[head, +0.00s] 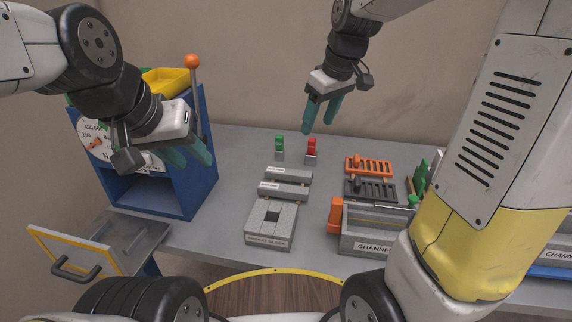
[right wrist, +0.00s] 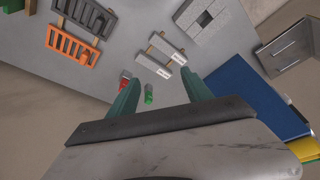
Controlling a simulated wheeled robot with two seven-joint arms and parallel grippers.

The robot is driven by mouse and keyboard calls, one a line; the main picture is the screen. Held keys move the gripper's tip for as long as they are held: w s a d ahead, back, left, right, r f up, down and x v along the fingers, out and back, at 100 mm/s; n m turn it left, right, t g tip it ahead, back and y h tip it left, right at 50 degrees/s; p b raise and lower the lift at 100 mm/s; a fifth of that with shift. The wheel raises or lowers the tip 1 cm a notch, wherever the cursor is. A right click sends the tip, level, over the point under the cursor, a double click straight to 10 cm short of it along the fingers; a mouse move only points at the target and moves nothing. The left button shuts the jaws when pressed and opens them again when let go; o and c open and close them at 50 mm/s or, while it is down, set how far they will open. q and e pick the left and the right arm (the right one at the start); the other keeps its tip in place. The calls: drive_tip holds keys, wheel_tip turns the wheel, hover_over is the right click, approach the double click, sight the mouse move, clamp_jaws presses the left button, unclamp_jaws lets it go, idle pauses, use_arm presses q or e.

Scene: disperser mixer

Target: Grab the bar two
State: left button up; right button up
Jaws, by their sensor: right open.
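Two grey bars with small white labels lie parallel on the table: a back bar (head: 290,176) and a front bar (head: 290,190). I cannot read which label marks bar two. In the right wrist view the bars (right wrist: 168,47) (right wrist: 153,66) lie ahead of the fingers. My right gripper (head: 319,128) is open and empty, pointing down above the back of the table, beyond the bars. My left gripper (head: 197,163) looks open and empty, in front of the blue cabinet (head: 196,185) at the left, away from the bars.
A grey weight block (head: 270,238) sits in front of the bars. A green (head: 279,146) and a red (head: 311,150) small piece stand behind them. Orange (head: 369,167) and black (head: 369,188) slotted racks lie to the right, with a channel box (head: 368,246) nearer.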

drive_tip(key=w+a+f+n+g+h, duration=0.1)
drive_tip(key=w+a+f+n+g, duration=0.2)
drive_tip(key=w+f, duration=0.55)
drive_tip(key=n+h, duration=0.1)
drive_tip(key=n, duration=0.4)
hover_over(289, 171)
drive_tip(key=f, duration=0.9)
drive_tip(key=shift+a+f, duration=0.25)
drive_tip(key=shift+a, duration=0.05)
drive_tip(key=f, duration=0.7)
drive_tip(key=shift+d, duration=0.25)
clamp_jaws()
